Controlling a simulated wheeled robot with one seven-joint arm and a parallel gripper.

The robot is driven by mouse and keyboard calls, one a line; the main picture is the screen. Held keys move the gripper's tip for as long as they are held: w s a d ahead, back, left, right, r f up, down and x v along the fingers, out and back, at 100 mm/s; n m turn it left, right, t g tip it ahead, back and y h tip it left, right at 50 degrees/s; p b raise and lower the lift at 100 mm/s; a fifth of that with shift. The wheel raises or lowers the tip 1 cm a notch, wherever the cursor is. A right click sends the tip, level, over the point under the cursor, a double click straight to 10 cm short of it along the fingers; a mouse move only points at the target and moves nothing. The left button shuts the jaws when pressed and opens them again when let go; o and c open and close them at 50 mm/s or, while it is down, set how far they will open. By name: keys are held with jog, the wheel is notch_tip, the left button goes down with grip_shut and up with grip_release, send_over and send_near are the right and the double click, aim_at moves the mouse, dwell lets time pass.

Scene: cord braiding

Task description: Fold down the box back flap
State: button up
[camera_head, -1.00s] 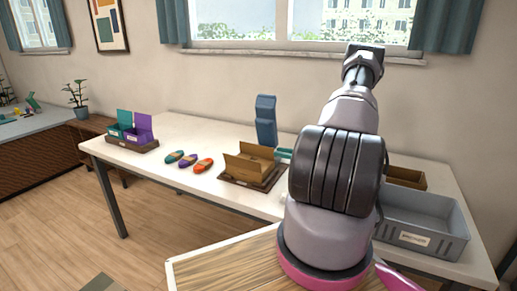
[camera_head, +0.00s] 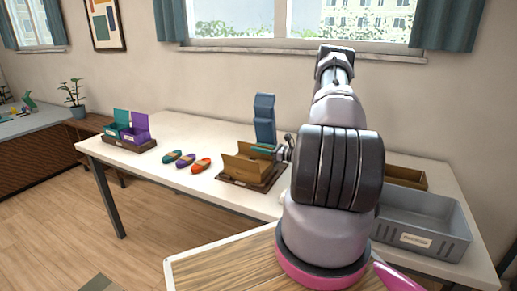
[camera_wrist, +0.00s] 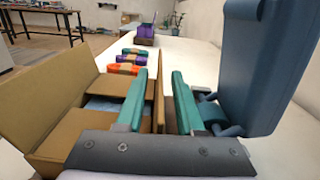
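The brown cardboard box (camera_head: 240,170) stands on a dark tray (camera_head: 243,184) on the white table, its front flap leaning outward. In the wrist view the box (camera_wrist: 60,120) is at the left, with something pale blue partly showing inside. Its back flap (camera_wrist: 158,92) stands upright, seen nearly edge-on. My gripper (camera_wrist: 161,100) has its teal fingers on either side of this flap, with a visible gap between them. The fingers are open and do not appear clamped on the flap. In the head view my arm hides part of the gripper.
A blue upright device (camera_head: 265,118) stands close behind the box, right beside a finger in the wrist view (camera_wrist: 262,70). Three coloured cord bundles (camera_head: 186,160) lie left of the box. Teal and purple boxes (camera_head: 131,130) stand farther left. A grey bin (camera_head: 422,222) is at right.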

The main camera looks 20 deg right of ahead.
aim_at(254, 156)
jog(key=shift+w+a, duration=0.1)
jog(key=shift+w, duration=0.05)
jog(key=shift+c, duration=0.3)
grip_shut()
jog(key=shift+a+n, duration=0.15)
jog(key=shift+n, duration=0.15)
jog(key=shift+s+a+f+n, duration=0.1)
jog(key=shift+s+a+n, duration=0.2)
jog(key=shift+n, duration=0.6)
jog(key=n, duration=0.2)
jog(key=s+a+n, duration=0.1)
jog(key=shift+f+n, duration=0.35)
jog(key=shift+n, duration=0.05)
jog(key=n, duration=0.1)
jog(key=f+n, duration=0.1)
jog(key=n, duration=0.1)
jog(key=s+a+n, duration=0.1)
jog(key=n, duration=0.1)
jog(key=shift+a+f, duration=0.1)
jog(key=shift+f, duration=0.2)
jog(key=shift+n, duration=0.3)
